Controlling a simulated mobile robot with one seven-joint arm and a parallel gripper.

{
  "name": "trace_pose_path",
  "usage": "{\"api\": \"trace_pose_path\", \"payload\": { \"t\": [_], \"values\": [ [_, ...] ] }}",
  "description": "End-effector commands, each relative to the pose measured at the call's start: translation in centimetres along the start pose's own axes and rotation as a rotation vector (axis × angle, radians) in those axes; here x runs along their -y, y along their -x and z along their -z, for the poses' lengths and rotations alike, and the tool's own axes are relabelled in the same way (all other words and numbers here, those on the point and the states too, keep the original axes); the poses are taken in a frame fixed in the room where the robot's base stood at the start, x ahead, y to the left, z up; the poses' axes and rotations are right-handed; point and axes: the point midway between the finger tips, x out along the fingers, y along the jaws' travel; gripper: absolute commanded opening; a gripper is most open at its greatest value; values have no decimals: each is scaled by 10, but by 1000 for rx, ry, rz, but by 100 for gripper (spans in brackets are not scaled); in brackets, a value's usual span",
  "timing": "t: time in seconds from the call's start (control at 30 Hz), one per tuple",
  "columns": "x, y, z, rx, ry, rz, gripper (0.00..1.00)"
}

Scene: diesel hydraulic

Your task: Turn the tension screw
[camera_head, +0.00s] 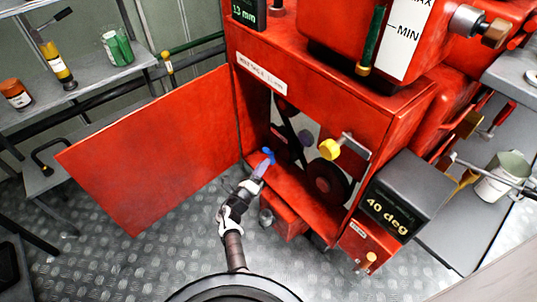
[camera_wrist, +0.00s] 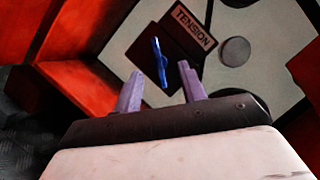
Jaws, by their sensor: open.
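The tension screw has a blue bar-shaped handle (camera_wrist: 158,58). In the wrist view it sits on a dark plate beside the "TENSION" label (camera_wrist: 194,27). In the head view the blue handle (camera_head: 268,155) shows just past my fingertips, inside the open red housing. My gripper (camera_head: 262,170) reaches into the housing's lower left opening. In the wrist view my gripper (camera_wrist: 160,70) is open, with its two purple fingers apart and the blue handle showing between and beyond their tips. I cannot tell whether either finger touches it. The screw's shaft is not visible.
The red door (camera_head: 160,150) stands swung open to the left. Inside the housing are a dark belt and pulleys (camera_head: 328,185). A yellow knob (camera_head: 330,149) sticks out right of my gripper. A grey "40 deg" box (camera_head: 405,190) stands further right. Clear metal floor (camera_head: 130,265) lies at left.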

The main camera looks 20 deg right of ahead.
Motion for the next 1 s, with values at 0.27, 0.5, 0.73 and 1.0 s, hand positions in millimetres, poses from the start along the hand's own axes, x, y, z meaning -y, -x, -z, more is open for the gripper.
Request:
{"api": "trace_pose_path", "payload": {
  "t": [0.27, 0.5, 0.73, 1.0],
  "values": [
    [0, -42, 0, -1, -1, 1, 41],
    [0, -51, 0, 0, -2, -1, 41],
    [0, -50, 0, 0, -2, -1, 35],
    [0, -50, 0, 0, -2, -1, 0]
  ]
}}
